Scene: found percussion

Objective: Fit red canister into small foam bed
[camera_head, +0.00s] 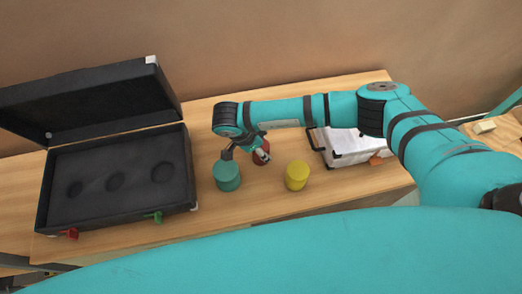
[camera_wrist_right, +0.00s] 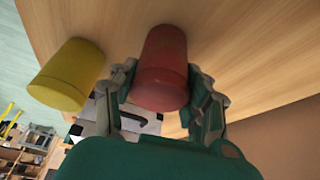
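The red canister (camera_head: 261,152) stands on the table behind my right gripper and is partly hidden by it in the head view. In the right wrist view the red canister (camera_wrist_right: 162,70) lies between the two fingers, which sit close at either side. My right gripper (camera_wrist_right: 163,92) is open around it; its fingers also show spread in the head view (camera_head: 246,154). The small foam bed (camera_head: 75,189) is the leftmost, smallest round recess in the open black case, and it looks empty. My left gripper is not in view.
A teal canister (camera_head: 227,176) stands close beside my right gripper, and a yellow canister (camera_head: 297,175) stands to the right. The black case (camera_head: 118,222) has two larger empty recesses and a raised lid (camera_head: 90,105).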

